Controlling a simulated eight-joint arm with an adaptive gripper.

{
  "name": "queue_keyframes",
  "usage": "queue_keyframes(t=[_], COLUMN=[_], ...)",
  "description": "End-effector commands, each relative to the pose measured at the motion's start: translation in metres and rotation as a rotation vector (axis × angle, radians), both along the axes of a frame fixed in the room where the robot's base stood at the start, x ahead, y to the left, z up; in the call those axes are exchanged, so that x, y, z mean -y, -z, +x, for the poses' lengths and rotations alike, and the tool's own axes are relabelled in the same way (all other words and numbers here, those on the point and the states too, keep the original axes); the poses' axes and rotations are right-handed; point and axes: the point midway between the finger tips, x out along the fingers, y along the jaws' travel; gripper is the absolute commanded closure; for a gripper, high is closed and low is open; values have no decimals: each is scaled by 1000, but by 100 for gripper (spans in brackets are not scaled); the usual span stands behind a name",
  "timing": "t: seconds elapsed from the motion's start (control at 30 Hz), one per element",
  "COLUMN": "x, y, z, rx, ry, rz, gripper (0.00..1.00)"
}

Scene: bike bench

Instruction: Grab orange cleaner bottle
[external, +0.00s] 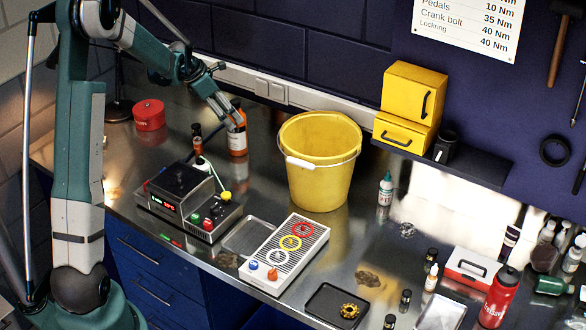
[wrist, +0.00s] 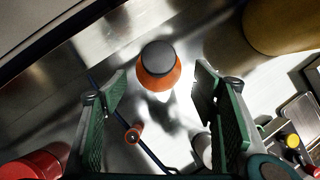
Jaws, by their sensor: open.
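The orange cleaner bottle (external: 237,140) stands upright on the metal bench near the back wall, left of the yellow bucket. It has an orange body, a pale label and a dark cap. In the wrist view the bottle (wrist: 158,66) shows from above, beyond and between the fingertips. My gripper (wrist: 160,85) is open, with one green-padded finger on each side and nothing between the pads. In the external view my gripper (external: 226,112) is at the bottle's upper part and partly covers it. I cannot tell whether a finger touches it.
A yellow bucket (external: 322,170) stands to the right of the bottle. A small bottle with an orange band (external: 197,142) stands close on its left, behind a control box (external: 180,187). A red tin (external: 149,115) is farther left. The wall is close behind.

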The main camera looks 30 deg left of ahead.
Motion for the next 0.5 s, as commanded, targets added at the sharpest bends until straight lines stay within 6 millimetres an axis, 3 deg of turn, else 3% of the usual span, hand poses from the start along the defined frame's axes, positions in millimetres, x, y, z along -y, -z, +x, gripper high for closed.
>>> queue_keyframes(t=[0.5], x=[1], y=[5], z=[2], rx=[0], ry=[0], rz=[0], gripper=[41])
